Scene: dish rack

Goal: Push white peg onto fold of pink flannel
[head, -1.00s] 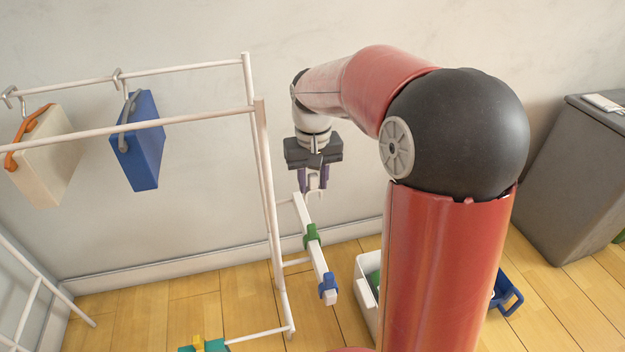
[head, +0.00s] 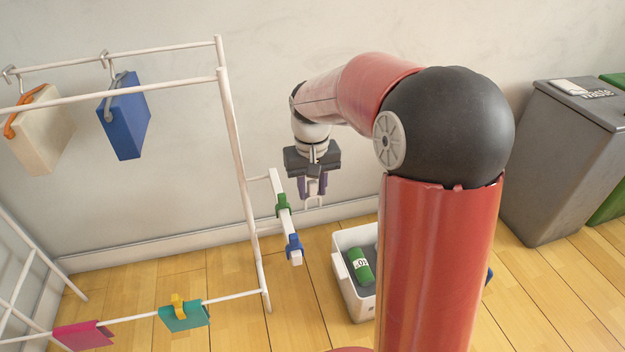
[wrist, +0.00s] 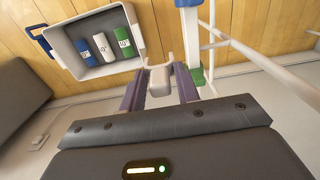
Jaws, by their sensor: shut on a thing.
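My gripper (head: 313,188) hangs pointing down, to the right of the rack, and is shut on the white peg (head: 313,202). In the wrist view the white peg (wrist: 159,80) sits between the purple fingers of my gripper (wrist: 158,88). The pink flannel (head: 83,335) lies folded over a low rail of the rack at the bottom left of the head view, far from my gripper. No peg shows on its visible part.
A teal flannel (head: 186,317) with a yellow peg (head: 178,305) hangs right of the pink one. A white bar (head: 287,222) carries green (head: 282,205) and blue (head: 293,246) pegs beside my gripper. A white tub (head: 342,272) stands on the floor; bins are at the right.

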